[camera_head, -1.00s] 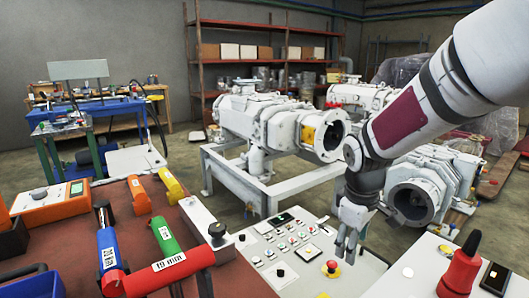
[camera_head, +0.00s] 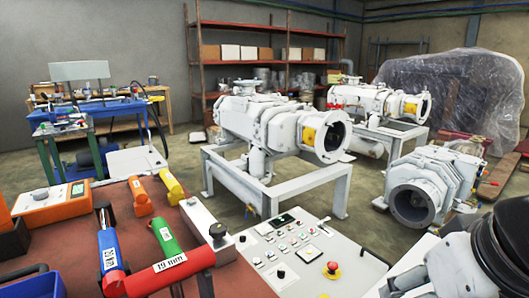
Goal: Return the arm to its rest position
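Part of my arm (camera_head: 468,262), in grey, white and black, shows folded in the lower right corner. It is cut off by the picture's edge, and I cannot make out any gripper fingers there. The arm stands over the white surface at the right and hides most of it. The control panel (camera_head: 325,240) in the front middle is clear of the arm. Its red emergency button (camera_head: 331,268) and small buttons are in full view.
A red-brown table (camera_head: 235,283) at front left holds tools: a red one (camera_head: 168,270), a blue one (camera_head: 108,250), a green one (camera_head: 166,236) and an orange meter (camera_head: 52,202). White vacuum pumps (camera_head: 268,128) stand behind, one low at the right (camera_head: 425,190). Open floor lies between.

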